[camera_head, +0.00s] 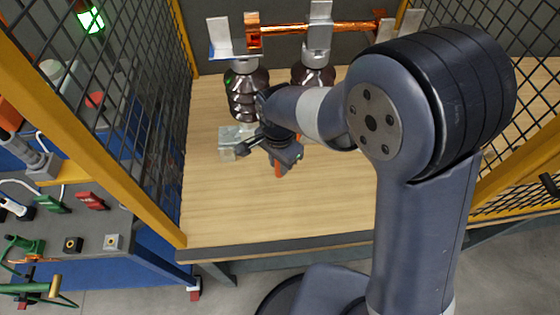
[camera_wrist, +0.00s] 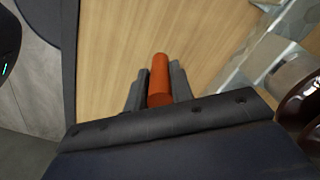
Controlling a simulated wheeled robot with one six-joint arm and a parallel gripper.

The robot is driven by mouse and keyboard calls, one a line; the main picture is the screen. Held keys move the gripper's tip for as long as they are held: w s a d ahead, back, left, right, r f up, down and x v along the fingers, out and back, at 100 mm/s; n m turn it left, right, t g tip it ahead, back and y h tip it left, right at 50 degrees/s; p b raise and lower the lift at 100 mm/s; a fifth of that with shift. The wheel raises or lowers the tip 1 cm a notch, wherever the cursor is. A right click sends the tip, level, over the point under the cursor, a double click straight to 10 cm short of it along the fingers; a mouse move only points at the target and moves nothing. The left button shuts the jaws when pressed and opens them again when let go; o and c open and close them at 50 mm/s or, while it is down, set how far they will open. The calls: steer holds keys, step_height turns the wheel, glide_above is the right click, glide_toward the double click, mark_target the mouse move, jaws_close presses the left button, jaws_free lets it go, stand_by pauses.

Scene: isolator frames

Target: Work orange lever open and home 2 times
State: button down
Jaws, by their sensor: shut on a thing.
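The orange lever (camera_wrist: 159,78) shows in the wrist view as a short rounded orange bar. It lies between the two dark fingers of my gripper (camera_wrist: 157,90), which is shut on it. In the head view a small orange piece of the lever (camera_head: 278,170) shows just below my gripper (camera_head: 284,157), above the wooden table. My wrist and forearm hide the rest of the lever and where it is mounted. The lever's angle cannot be told clearly.
Dark ribbed insulators (camera_head: 246,95) stand behind my gripper, with a copper bar (camera_head: 300,29) above. A clear-grey block (camera_head: 232,141) sits left of the gripper. Yellow-framed mesh panels (camera_head: 80,110) flank the wooden table (camera_head: 215,215). The table's front is bare.

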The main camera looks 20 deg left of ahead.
steer(key=c, duration=1.3)
jaws_free()
steer(key=shift+a, duration=0.2)
steer(key=shift+o, duration=0.2)
step_height(320, 180, up, 11)
steer(key=shift+f, duration=0.1)
step_height(320, 180, down, 11)
steer(key=shift+d, duration=0.6)
steer(key=shift+d, duration=0.1)
